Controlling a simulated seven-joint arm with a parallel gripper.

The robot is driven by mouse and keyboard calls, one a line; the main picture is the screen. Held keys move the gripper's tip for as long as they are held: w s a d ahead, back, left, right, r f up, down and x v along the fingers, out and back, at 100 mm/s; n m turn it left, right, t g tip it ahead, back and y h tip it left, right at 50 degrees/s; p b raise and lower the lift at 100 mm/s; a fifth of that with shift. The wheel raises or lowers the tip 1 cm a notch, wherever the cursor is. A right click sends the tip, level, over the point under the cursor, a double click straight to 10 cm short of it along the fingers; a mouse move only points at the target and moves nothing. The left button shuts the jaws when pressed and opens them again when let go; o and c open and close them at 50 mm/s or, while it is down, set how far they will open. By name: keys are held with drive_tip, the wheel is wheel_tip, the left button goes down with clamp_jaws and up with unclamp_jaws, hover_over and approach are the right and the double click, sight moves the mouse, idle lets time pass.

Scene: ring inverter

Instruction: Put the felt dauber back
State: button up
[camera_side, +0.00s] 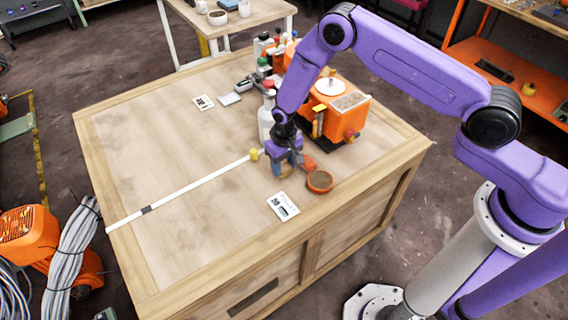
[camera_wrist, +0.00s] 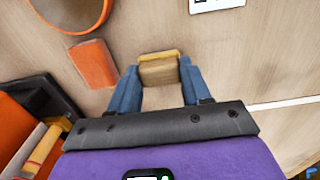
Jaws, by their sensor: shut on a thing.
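My gripper (camera_wrist: 158,82) points down over the wooden bench top. Its blue fingers are shut on a small tan block with a yellow edge (camera_wrist: 158,68), which looks like the felt dauber. In the side view my gripper (camera_side: 283,166) stands near the front right of the bench, left of a round orange dish (camera_side: 319,182) with a brown inside. The dish also shows at the top left of the wrist view (camera_wrist: 105,20). A small red-orange block (camera_side: 308,163) lies between gripper and dish; the wrist view shows it too (camera_wrist: 92,63). I cannot tell whether the held block touches the bench.
An orange machine (camera_side: 345,120) with a white disc on top stands behind my gripper, with bottles (camera_side: 266,120) beside it. A white strip (camera_side: 185,190) runs across the bench, with a yellow piece (camera_side: 253,154) at its end. A printed card (camera_side: 283,206) lies in front. The bench's left is mostly clear.

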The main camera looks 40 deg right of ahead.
sight(284, 166)
drive_tip(key=shift+f, duration=0.15)
drive_tip(key=o, duration=1)
drive_tip(key=s+r+n, duration=0.2)
drive_tip(key=s+r, duration=0.1)
drive_tip(key=r, duration=0.7)
drive_tip(key=s+r+n, duration=0.1)
drive_tip(key=s+r, duration=0.2)
drive_tip(key=r, duration=0.7)
drive_tip(key=s+d+r+n, duration=0.3)
drive_tip(key=s+d+r, duration=0.1)
drive_tip(key=s, duration=0.5)
drive_tip(key=s+d+r+n, duration=0.3)
drive_tip(key=s+d+r, duration=0.1)
drive_tip(key=s, duration=0.5)
drive_tip(key=s+d+r+n, duration=0.3)
drive_tip(key=s+d+r, duration=0.1)
drive_tip(key=s, duration=0.5)
drive_tip(key=shift+s+r+n, duration=0.3)
drive_tip(key=shift+s+r, duration=0.1)
